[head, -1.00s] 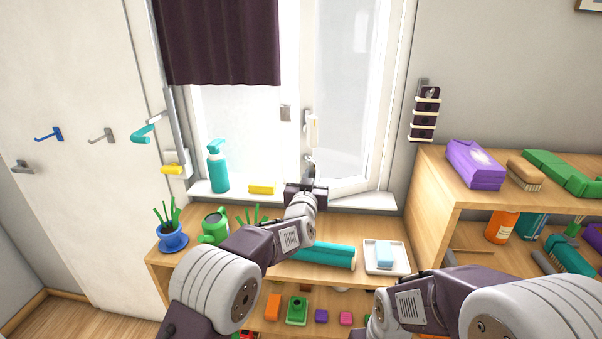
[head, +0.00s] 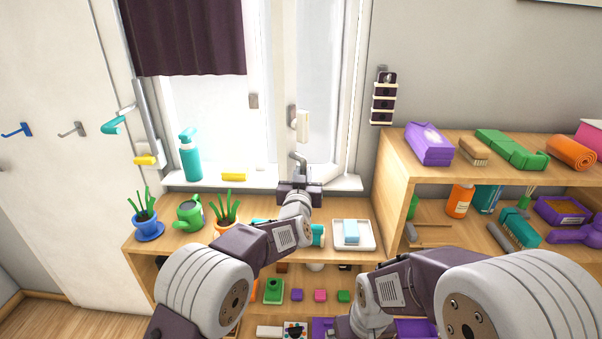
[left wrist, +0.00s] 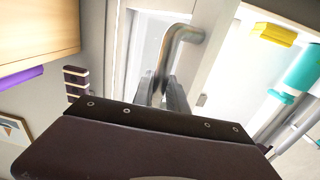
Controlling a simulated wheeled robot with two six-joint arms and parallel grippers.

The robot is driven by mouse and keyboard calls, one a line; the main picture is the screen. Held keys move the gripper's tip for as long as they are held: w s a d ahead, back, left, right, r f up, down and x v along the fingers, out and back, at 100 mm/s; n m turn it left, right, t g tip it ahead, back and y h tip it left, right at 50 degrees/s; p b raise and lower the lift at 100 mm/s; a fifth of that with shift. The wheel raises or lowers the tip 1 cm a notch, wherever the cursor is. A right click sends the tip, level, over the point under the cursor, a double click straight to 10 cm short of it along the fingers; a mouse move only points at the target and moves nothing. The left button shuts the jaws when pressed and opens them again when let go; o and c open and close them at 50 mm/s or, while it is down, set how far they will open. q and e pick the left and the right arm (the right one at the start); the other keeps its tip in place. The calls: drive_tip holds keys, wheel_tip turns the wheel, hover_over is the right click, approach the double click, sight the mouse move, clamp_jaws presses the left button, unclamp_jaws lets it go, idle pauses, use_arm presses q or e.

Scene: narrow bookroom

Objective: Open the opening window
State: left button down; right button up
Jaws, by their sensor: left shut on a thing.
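The opening window (head: 317,75) is the right-hand pane in a white frame, above the sill. A bent metal handle (head: 297,157) sits low on it. The handle (left wrist: 182,40) also shows in the left wrist view, running down between my fingers. My left gripper (head: 299,178) is shut on this handle, with its fingers (left wrist: 172,97) partly hidden by the gripper body. I cannot tell clearly whether the pane stands ajar. My right arm comes in at the lower right, and its gripper is out of sight.
A low wooden shelf stands below the sill, with potted plants (head: 147,225), a green watering can (head: 190,214) and a white tray (head: 368,243). A teal pump bottle (head: 190,158) stands on the sill. A taller bookcase (head: 396,185) is at the right.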

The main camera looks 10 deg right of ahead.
use_arm(q)
drive_tip(key=shift+r, duration=0.25)
drive_tip(key=c, duration=1.3)
unclamp_jaws()
drive_tip(key=shift+d+f, duration=0.15)
drive_tip(key=shift+d, duration=0.05)
drive_tip(key=shift+a, duration=0.1)
drive_tip(key=shift+s+a, duration=0.1)
drive_tip(key=shift+s, duration=0.15)
drive_tip(key=b+v, duration=0.2)
drive_tip(key=v, duration=0.6)
drive_tip(key=shift+s, duration=0.25)
